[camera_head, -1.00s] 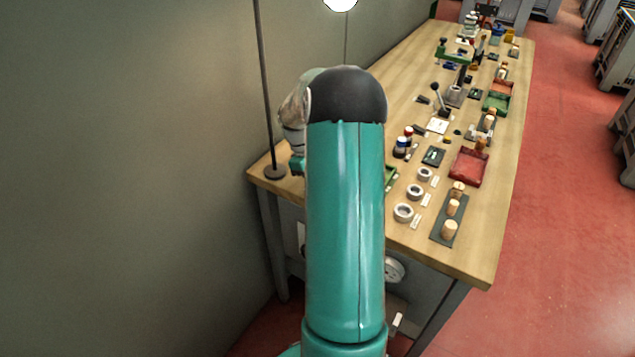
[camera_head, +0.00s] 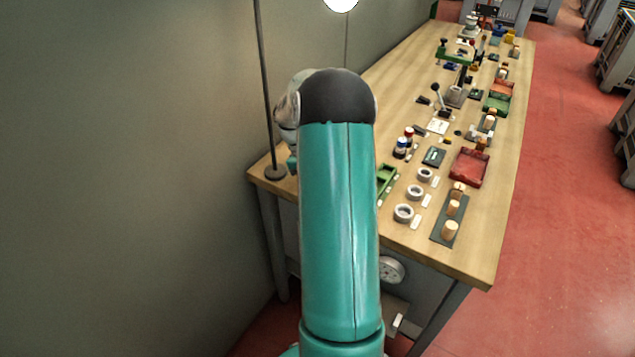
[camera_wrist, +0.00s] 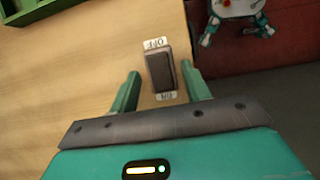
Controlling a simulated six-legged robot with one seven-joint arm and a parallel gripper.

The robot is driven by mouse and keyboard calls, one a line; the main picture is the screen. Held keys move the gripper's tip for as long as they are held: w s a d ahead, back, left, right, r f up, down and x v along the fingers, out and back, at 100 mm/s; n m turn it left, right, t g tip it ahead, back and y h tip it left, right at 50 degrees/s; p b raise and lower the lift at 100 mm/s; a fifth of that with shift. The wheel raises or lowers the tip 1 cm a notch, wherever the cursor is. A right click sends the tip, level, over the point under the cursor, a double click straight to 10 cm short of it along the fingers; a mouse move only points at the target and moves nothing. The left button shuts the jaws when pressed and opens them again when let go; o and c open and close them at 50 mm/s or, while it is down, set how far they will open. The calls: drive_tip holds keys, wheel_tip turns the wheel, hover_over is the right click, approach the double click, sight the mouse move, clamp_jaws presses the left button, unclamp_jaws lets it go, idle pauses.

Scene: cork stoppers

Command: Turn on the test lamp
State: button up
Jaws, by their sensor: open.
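In the wrist view a dark rocker switch (camera_wrist: 160,72) sits on the wooden bench top near its edge. A small label at its upper end seems to read OFF upside down, and one at its lower end seems to read ON upside down. My gripper (camera_wrist: 161,76) is open, with one green finger on each side of the switch. I cannot tell its height above the switch or whether it touches. In the head view my arm hides the switch and most of the gripper. A bright white round lamp (camera_head: 340,4) is cut off by the top edge; I cannot tell if it is the test lamp.
A dark pole stand (camera_head: 275,172) rises at the bench's near left corner, close to my arm. The bench (camera_head: 470,255) holds a green tray (camera_head: 386,178), a red tray (camera_head: 469,167), rings and corks. A wall runs along the left.

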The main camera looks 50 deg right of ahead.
wheel_tip(320, 180, up, 3)
drive_tip(key=shift+f, duration=0.15)
drive_tip(key=s+a+r, duration=0.9)
drive_tip(key=a+r, duration=0.1)
drive_tip(key=shift+s+a, duration=0.2)
idle(0.3)
